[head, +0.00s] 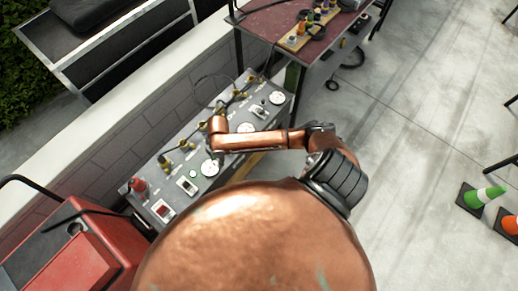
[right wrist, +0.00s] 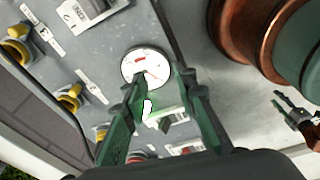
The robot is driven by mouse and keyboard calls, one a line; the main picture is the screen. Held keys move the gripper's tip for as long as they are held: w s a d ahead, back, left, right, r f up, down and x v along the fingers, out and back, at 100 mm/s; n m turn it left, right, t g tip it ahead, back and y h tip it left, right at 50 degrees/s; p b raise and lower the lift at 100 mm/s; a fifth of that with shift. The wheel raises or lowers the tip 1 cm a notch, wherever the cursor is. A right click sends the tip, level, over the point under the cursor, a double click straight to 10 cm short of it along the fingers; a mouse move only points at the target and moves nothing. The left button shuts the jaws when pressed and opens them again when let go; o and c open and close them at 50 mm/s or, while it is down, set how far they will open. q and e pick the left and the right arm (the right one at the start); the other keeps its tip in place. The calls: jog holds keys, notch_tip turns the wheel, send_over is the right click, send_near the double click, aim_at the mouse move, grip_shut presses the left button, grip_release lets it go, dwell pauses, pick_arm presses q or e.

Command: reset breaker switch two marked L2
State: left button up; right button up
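A grey breaker panel (head: 172,172) carries switches, round gauges and yellow plugs. My right forearm reaches across it. My right gripper (head: 216,148) is down at the panel, partly hidden by my wrist. In the right wrist view its two green fingers (right wrist: 160,86) are apart and empty. A round gauge (right wrist: 143,62) shows beyond them, and a white switch (right wrist: 168,117) shows between them. Another switch (right wrist: 92,12) is at the upper left. I cannot read the labels, so I cannot tell which is L2. My left gripper (right wrist: 285,104) shows small at the right edge, apparently open.
A red box (head: 85,245) stands at the lower left and a red-knobbed connector (head: 139,187) sits at the panel's near end. A dark red table (head: 268,22) with cables is at the back.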

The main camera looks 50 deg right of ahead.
jog(key=s+a+r+m+t+y, duration=0.1)
jog(key=s+a+m+t, duration=0.15)
jog(key=s+m, duration=0.3)
jog(key=s+d+f+m+b, duration=0.2)
jog(key=s+d+f, duration=0.1)
jog(key=f, duration=0.8)
jog(key=s+d+f+m+h+b, duration=0.1)
jog(key=s+d+f+m+b, duration=0.2)
jog(key=f, duration=0.9)
jog(key=s+d+f+m+h+b, duration=0.1)
jog(key=s+d+f+m+b, duration=0.1)
jog(key=s+d+f, duration=0.2)
jog(key=d+f+g, duration=0.1)
jog(key=d+f, duration=0.2)
jog(key=f, duration=0.4)
jog(key=shift+f, duration=0.35)
jog(key=shift+s, duration=0.1)
